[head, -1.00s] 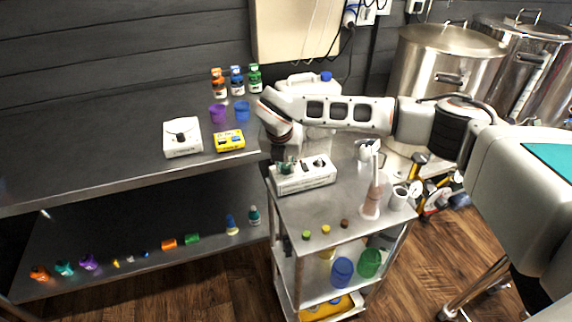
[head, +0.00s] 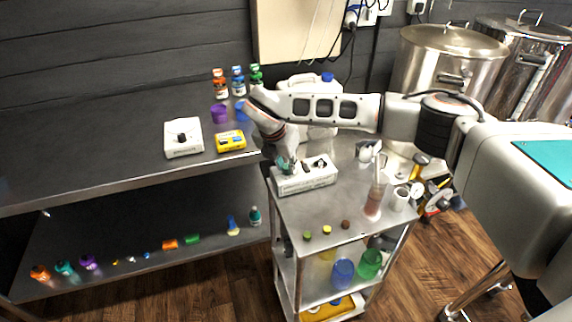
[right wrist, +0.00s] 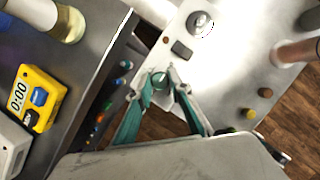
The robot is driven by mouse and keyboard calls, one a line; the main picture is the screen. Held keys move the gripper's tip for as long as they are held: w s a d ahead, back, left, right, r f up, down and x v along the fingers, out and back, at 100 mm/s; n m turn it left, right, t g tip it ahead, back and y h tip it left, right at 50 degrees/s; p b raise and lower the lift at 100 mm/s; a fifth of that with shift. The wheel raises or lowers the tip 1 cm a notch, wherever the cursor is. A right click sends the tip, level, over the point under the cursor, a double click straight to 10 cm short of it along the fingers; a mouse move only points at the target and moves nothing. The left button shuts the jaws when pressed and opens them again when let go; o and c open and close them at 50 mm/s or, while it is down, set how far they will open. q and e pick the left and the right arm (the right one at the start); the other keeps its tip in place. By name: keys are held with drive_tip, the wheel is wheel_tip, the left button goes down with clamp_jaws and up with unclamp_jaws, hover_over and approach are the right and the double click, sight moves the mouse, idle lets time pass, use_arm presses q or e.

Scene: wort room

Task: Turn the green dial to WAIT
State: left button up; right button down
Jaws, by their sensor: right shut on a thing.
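A white box (head: 308,180) with lettering on its front sits on the top of the steel cart, near its back left corner. In the right wrist view the green dial (right wrist: 160,81) is on this box, between the fingertips of my right gripper (right wrist: 162,77). The teal fingers are shut on the dial from both sides. In the head view my right gripper (head: 286,165) comes down on the left end of the box and largely hides the dial. The dial's markings are too small or hidden to read. My left gripper is not in view.
A yellow timer (head: 230,142) and a white device (head: 183,138) stand on the steel bench at left. A white jug (head: 306,105) stands behind my arm.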

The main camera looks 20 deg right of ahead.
drive_tip(key=c, duration=1.8)
unclamp_jaws()
drive_tip(key=shift+c, duration=0.2)
drive_tip(key=v, duration=1.2)
drive_tip(key=shift+s, duration=0.1)
